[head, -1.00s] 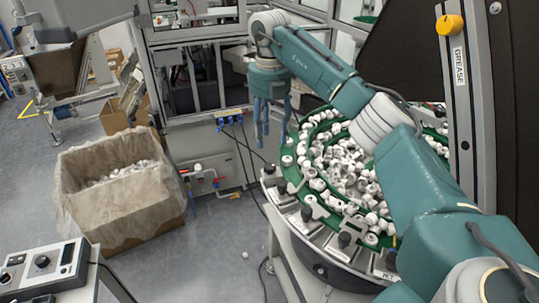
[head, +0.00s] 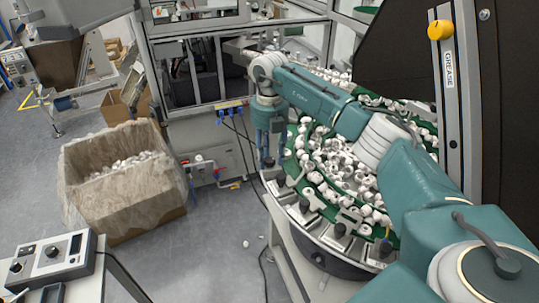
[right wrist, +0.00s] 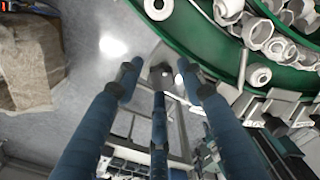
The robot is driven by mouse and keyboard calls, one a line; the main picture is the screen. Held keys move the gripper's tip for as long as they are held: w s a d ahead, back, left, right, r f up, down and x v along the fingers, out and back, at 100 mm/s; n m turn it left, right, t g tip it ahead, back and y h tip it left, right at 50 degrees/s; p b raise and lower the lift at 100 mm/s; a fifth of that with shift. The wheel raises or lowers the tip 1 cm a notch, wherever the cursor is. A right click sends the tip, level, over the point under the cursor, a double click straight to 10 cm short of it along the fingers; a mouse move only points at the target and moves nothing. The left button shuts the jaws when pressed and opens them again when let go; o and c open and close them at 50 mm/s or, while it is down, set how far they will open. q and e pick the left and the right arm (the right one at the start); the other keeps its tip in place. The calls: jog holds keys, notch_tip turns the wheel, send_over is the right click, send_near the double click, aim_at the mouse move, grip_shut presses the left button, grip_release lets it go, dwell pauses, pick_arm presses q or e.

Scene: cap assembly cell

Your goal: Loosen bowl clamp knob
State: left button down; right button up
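The feeder bowl has a green inner track (head: 322,208) full of white caps, and a grey rim with several black clamp knobs (head: 340,230) along its near side. One black knob (head: 280,180) stands at the rim's left end. My right gripper (head: 268,163) hangs pointing down, just above and beside that knob. In the right wrist view its blue fingers (right wrist: 158,72) are spread apart. My left gripper is out of view.
A carton (head: 122,190) lined with plastic, holding white parts, stands on the floor at left. A control box (head: 52,258) with dials sits at the lower left. A post labelled GREASE (head: 447,95) rises at right. Open floor lies between carton and bowl.

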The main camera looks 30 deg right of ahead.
jog(key=c, duration=0.7)
jog(key=shift+n, duration=0.4)
jog(key=shift+c, duration=0.2)
jog(key=shift+r+n, duration=0.1)
jog(key=shift+n, duration=0.6)
jog(key=n+b, duration=0.1)
jog(key=n, duration=0.3)
jog(key=shift+w, duration=0.1)
jog(key=n, duration=0.5)
jog(key=shift+r+n+b, duration=0.15)
jog(key=shift+n+b, duration=0.25)
jog(key=n, duration=0.4)
jog(key=shift+a, duration=0.1)
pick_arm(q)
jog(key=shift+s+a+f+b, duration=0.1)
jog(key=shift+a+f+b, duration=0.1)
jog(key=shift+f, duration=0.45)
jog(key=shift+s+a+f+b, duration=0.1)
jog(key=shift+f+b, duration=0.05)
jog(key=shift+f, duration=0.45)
pick_arm(e)
jog(key=n, duration=0.4)
jog(key=shift+n, duration=0.3)
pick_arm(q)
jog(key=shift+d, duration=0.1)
